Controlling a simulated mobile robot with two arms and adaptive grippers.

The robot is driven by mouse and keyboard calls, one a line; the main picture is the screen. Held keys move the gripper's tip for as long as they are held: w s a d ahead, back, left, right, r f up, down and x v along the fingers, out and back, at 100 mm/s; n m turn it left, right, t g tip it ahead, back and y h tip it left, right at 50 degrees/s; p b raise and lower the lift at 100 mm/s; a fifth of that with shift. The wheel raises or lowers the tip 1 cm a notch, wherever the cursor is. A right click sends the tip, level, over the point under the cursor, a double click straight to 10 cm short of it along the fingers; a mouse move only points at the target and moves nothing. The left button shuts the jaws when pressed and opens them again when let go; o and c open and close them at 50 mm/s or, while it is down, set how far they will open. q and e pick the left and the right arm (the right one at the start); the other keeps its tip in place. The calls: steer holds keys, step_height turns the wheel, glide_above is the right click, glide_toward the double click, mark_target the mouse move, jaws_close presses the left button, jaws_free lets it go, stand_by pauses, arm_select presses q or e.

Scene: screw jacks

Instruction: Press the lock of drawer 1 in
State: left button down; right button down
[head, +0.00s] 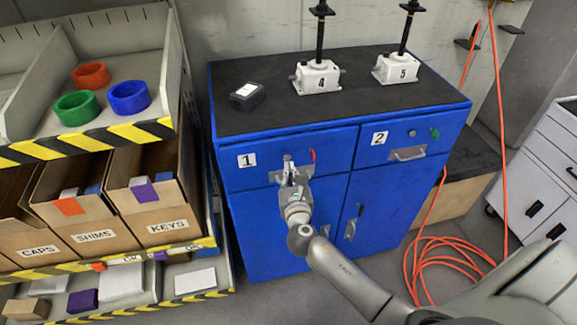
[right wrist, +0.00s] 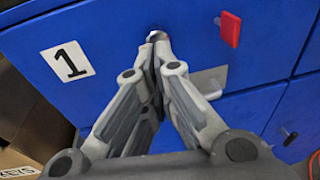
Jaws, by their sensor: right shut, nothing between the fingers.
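Drawer 1 (head: 245,178) is the upper left drawer of the blue cabinet, with a white label "1" that also shows in the right wrist view (right wrist: 68,61). Its front looks closed. Its round lock (right wrist: 155,33) shows only in part behind my fingertips. My right gripper (head: 288,163) is shut and empty, its fingertips at the lock; I cannot tell whether they touch it. A red tab (head: 313,155) is to the right of the lock and shows large in the right wrist view (right wrist: 229,28). The drawer's metal handle (right wrist: 208,82) is partly hidden behind the gripper. My left gripper is not in view.
A shelf with bins stands left; an orange hose (head: 440,250) lies on the floor at right.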

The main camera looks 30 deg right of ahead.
mark_target(287, 155)
steer(key=x, duration=0.2)
steer(key=shift+w+d, duration=0.1)
steer(key=shift+w, duration=0.2)
steer(key=shift+x, duration=0.85)
steer(key=shift+r, duration=0.2)
